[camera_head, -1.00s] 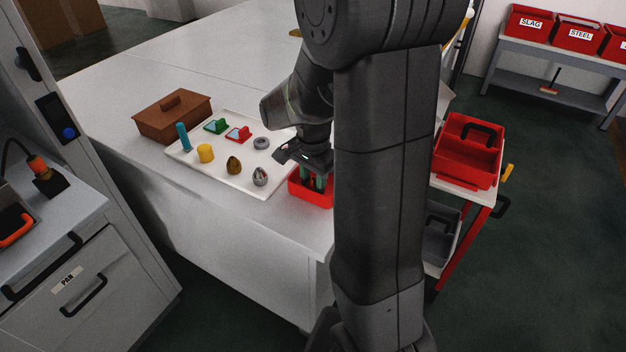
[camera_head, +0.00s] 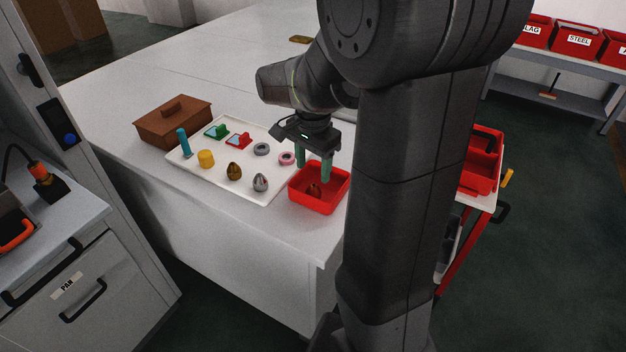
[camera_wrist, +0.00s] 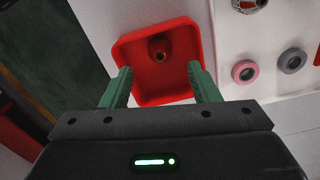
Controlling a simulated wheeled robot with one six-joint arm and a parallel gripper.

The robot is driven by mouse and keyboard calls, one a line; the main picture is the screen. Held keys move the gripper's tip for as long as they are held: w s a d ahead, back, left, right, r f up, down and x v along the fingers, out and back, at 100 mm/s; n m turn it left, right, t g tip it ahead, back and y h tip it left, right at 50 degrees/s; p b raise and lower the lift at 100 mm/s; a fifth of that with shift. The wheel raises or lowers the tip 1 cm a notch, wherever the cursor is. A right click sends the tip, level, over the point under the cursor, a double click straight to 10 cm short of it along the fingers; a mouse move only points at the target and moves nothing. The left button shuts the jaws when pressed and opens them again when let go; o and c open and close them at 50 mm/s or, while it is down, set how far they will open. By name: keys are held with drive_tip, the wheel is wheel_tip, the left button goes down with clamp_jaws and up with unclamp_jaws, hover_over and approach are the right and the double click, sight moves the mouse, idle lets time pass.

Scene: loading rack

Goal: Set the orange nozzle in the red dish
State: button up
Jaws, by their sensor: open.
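The red dish (camera_head: 318,199) stands on the white table at the right of the white tray. The nozzle (camera_head: 314,190) lies inside the dish; it looks dark orange-brown. In the wrist view the nozzle (camera_wrist: 160,48) sits near the far wall of the red dish (camera_wrist: 180,94), with a round opening showing. My gripper (camera_head: 313,181) is open and empty above the dish, its green fingers apart. In the wrist view my gripper (camera_wrist: 160,85) has its fingertips on either side of the dish picture, clear of the nozzle.
The white tray (camera_head: 215,177) holds a teal cylinder, a yellow piece, rings and other small parts. A pink ring (camera_head: 287,158) lies near my fingers. A brown lidded box (camera_head: 173,119) stands behind the tray. A red bin (camera_head: 482,160) is on a cart at right.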

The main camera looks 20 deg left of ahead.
sight(313, 185)
wheel_tip(313, 185, up, 5)
drive_tip(key=shift+r, duration=0.1)
